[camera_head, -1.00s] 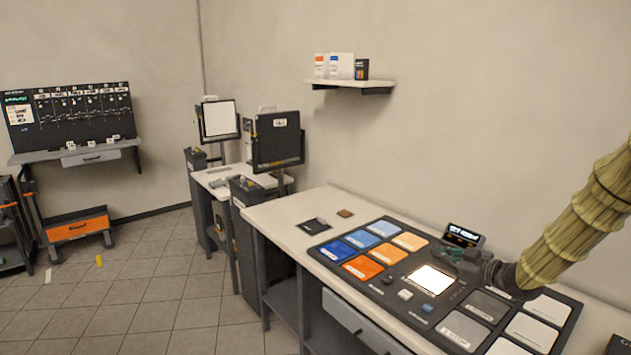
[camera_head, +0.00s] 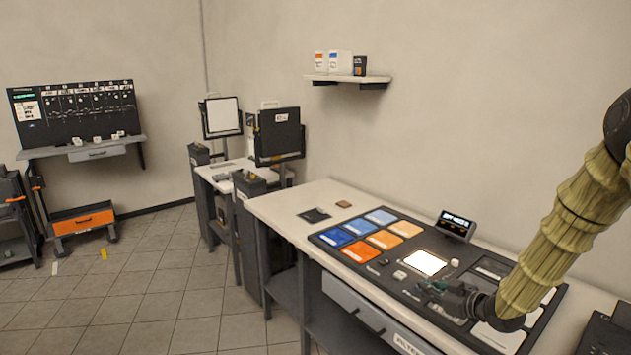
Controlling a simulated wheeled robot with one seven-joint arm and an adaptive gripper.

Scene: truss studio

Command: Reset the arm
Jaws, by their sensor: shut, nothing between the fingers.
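My arm, in a ribbed tan sleeve, comes in from the right edge. My gripper (camera_head: 432,289) is at its lower end, low over the black panel (camera_head: 327,243) on the white table. It is shut and empty, just in front of the lit white square (camera_head: 425,262). I cannot tell whether it touches the panel. My wrist and forearm hide part of the pale squares at the panel's right side.
Blue and orange squares (camera_head: 358,251) fill the panel's left part. A small display (camera_head: 456,226) stands behind the panel. A dark box (camera_head: 604,330) is at the right. A wall shelf (camera_head: 347,79) holds small boxes.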

